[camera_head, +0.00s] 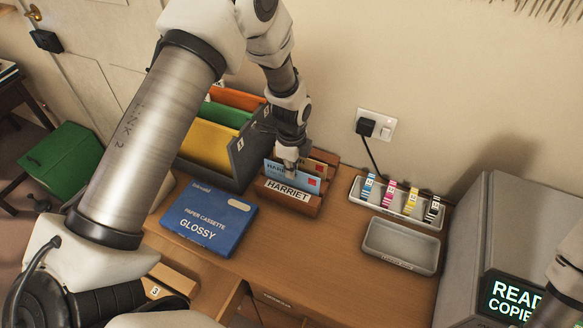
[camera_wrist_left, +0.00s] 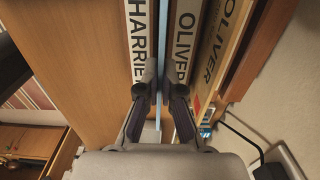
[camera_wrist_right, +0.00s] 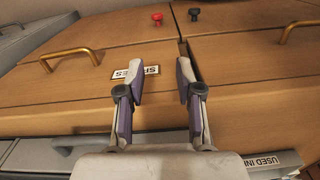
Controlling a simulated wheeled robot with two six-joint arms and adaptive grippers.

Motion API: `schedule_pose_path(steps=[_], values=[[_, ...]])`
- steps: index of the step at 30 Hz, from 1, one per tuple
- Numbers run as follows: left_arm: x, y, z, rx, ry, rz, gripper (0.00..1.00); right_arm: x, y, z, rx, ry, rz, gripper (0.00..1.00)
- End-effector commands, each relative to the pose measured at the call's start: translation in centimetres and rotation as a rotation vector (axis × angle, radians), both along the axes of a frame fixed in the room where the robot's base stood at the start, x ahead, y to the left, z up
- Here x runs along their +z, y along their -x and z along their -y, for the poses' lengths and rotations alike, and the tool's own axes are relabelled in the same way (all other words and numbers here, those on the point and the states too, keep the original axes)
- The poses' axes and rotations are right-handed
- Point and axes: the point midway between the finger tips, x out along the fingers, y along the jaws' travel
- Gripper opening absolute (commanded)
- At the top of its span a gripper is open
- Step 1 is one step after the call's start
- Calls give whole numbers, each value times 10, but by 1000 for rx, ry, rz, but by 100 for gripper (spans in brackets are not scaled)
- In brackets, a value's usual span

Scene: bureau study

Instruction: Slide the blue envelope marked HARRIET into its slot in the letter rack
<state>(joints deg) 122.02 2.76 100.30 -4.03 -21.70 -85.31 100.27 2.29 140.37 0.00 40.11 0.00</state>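The blue envelope (camera_head: 306,179) stands upright in the wooden letter rack (camera_head: 311,203), behind the front plate marked HARRIET (camera_head: 288,191). Its upper part shows above the plate. My left gripper (camera_head: 291,172) is above the rack. In the left wrist view its fingers (camera_wrist_left: 160,88) are close together on either side of the envelope's thin blue edge (camera_wrist_left: 163,42), between the HARRIET and OLIVER plates. How far down the envelope's lower edge sits is hidden. My right gripper (camera_wrist_right: 160,85) is open and empty, facing wooden drawer fronts.
A brown envelope marked OLIVER (camera_wrist_left: 225,45) stands in the rear slot. A dark file holder (camera_head: 236,172) with coloured folders is left of the rack. A blue paper cassette box (camera_head: 208,219), an ink tray (camera_head: 398,219), an empty grey tray (camera_head: 401,246) and a copier (camera_head: 535,215) are nearby.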

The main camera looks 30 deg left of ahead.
Motion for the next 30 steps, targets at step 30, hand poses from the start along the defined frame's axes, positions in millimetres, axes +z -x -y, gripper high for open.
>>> schedule_pose_path(steps=[30], values=[[35, -2, 0, 0, 0, 6, 35, -1, 0, 0, 0, 0, 0, 35]])
